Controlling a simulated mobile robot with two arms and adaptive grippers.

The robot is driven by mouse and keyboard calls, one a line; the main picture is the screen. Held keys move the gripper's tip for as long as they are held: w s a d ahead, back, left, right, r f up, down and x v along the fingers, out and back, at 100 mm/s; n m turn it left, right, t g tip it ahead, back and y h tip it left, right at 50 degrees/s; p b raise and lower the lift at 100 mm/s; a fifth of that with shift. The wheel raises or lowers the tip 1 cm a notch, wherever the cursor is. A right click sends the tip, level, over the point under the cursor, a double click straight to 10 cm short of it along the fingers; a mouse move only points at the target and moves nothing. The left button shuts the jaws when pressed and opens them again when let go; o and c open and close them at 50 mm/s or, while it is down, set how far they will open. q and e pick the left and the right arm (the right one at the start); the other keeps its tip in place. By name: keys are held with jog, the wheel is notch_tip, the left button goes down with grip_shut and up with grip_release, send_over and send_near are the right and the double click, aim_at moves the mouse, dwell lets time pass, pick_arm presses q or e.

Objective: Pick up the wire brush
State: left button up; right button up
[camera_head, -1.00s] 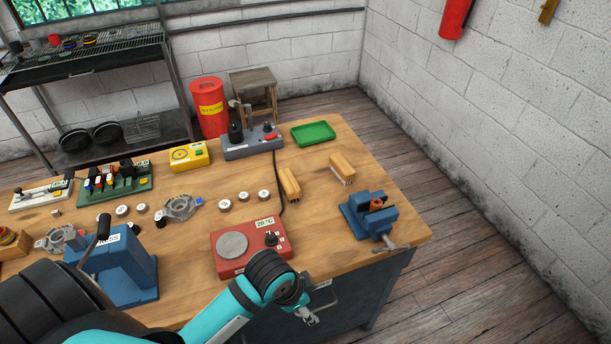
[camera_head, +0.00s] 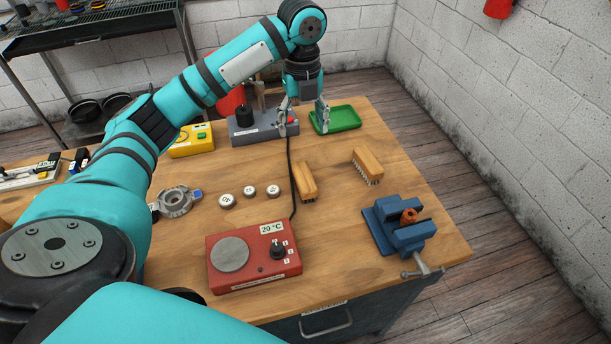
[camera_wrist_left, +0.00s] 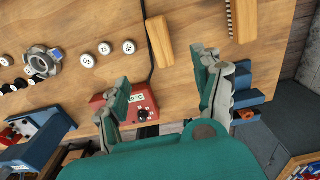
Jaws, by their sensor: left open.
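Two brushes with wooden blocks and dark bristles lie on the bench. The nearer-centre brush (camera_head: 305,182) lies left of the other brush (camera_head: 367,164); I cannot tell which is the wire brush. The centre brush also shows in the left wrist view (camera_wrist_left: 159,42), and the other brush (camera_wrist_left: 246,20) is cut by its top edge. My left gripper (camera_head: 304,122) is open and empty, pointing down beyond both brushes, near the green tray and grey box. In the left wrist view its open fingers (camera_wrist_left: 162,80) hold nothing. My right gripper is out of view.
A green tray (camera_head: 336,119) and grey box (camera_head: 255,132) stand at the back. A red hot plate (camera_head: 252,258) and a blue vise (camera_head: 398,228) stand nearer. Several white round parts (camera_head: 250,191) lie left of the brushes. A dark cable runs just left of the centre brush.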

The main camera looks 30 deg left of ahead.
pick_arm(q)
jog(key=p, duration=0.1)
send_over(304, 175)
notch_tip(304, 175, down, 5)
jog(key=f, duration=0.2)
jog(key=f+p, duration=0.1)
jog(key=f, duration=0.2)
jog(key=shift+a+f, duration=0.2)
jog(key=shift+f, duration=0.15)
jog(key=shift+f+p, duration=0.3)
jog(key=shift+f, duration=0.2)
jog(key=shift+d+f+p, duration=0.1)
jog(key=shift+f+p, duration=0.2)
jog(key=shift+f, duration=0.1)
notch_tip(304, 175, down, 4)
jog(key=shift+d+r+p, duration=0.1)
jog(key=shift+r+p, duration=0.15)
jog(key=shift+p, duration=0.35)
jog(key=shift+f, duration=0.35)
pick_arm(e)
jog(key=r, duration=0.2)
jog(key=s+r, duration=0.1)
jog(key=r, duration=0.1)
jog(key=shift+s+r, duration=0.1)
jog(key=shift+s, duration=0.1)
pick_arm(q)
jog(key=shift+c, duration=0.4)
